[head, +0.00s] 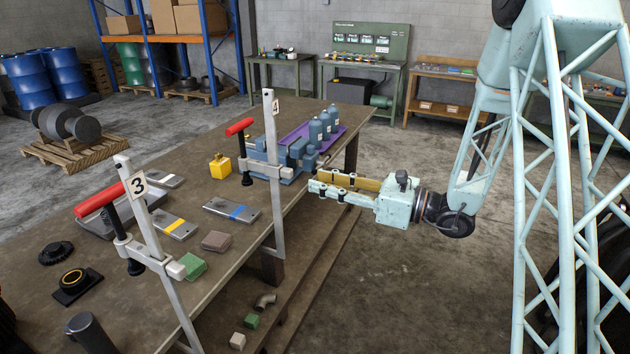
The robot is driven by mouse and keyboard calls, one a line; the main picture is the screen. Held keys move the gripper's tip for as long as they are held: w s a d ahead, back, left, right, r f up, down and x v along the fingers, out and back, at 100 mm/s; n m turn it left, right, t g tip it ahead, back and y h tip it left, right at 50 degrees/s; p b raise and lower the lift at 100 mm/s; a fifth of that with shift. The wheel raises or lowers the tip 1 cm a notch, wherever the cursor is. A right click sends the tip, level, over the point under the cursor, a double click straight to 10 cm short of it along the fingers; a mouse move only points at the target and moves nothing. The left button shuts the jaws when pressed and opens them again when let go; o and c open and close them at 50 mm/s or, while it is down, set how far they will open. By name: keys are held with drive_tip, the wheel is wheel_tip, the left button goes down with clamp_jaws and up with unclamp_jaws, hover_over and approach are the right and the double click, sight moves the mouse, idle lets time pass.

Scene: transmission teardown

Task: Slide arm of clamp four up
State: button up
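Clamp four (274,205) has an upright grey bar with a "4" label near its top and stands at the right edge of the workbench. Its sliding arm (262,168) sits partway up the bar and reaches left. A red handle (239,126) on a dark screw rises from the arm's left end. My gripper (313,180) is right of clamp four, pointing left at about the height of the sliding arm. Its two fingers are apart with nothing seen between them. It appears clear of the clamp, though the depth gap is hard to judge.
Clamp three (160,250), also red-handled, stands nearer on the same workbench (225,275). Behind clamp four are a blue-grey housing (290,155), blue bottles and a purple tray (333,140). A yellow block (220,167) lies left. The floor (420,285) right of the bench is open.

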drive_tip(key=shift+s+d, duration=0.25)
drive_tip(key=shift+d, duration=0.2)
